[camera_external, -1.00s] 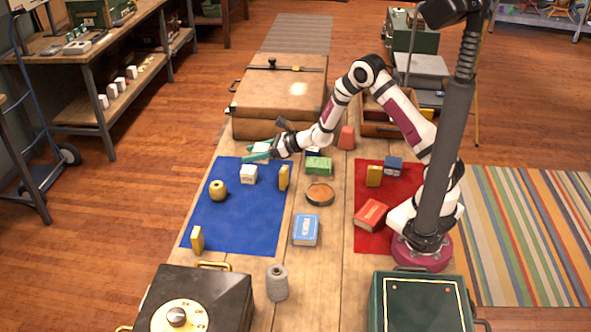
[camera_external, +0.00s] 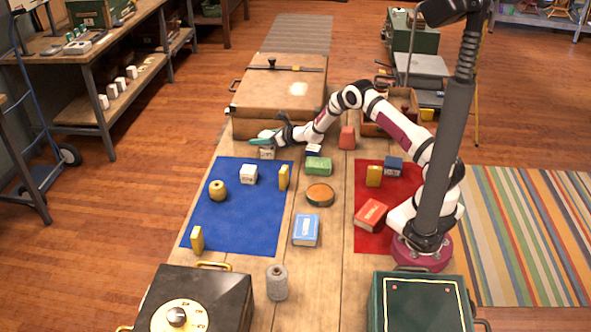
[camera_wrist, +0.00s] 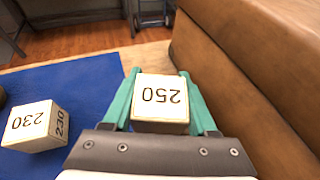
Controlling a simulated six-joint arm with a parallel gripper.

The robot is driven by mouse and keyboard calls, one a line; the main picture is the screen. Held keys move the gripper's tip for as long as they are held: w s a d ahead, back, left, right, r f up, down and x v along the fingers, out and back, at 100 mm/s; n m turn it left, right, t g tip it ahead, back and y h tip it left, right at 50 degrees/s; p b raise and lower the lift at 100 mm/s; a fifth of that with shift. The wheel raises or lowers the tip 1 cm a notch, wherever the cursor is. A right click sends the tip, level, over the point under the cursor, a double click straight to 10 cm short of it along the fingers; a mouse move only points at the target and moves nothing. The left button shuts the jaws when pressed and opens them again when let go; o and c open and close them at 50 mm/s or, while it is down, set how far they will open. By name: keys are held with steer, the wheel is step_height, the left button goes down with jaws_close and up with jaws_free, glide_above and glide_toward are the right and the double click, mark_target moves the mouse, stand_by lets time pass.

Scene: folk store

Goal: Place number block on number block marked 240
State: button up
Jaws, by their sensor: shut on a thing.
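A white block marked 250 (camera_wrist: 161,100) is between the teal fingers of my gripper (camera_wrist: 160,95) in the wrist view. My gripper (camera_external: 262,141) is shut on it. In the outside view the 250 block (camera_external: 266,154) shows just under the fingers, by the far edge of the blue mat. I cannot tell whether it touches the table. A white block marked 230 (camera_wrist: 35,126) sits on the blue mat, apart from my gripper; it also shows in the outside view (camera_external: 248,174). I see no block with a readable 240.
A large brown case (camera_external: 275,100) stands close behind my gripper. The blue mat (camera_external: 245,225) also holds a yellow round object (camera_external: 217,190) and yellow boxes (camera_external: 197,238). A green box (camera_external: 318,166) lies to the right. The mat's middle is clear.

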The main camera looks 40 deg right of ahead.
steer(key=shift+f, duration=0.1)
steer(key=o, duration=1.4)
steer(key=shift+c, duration=0.2)
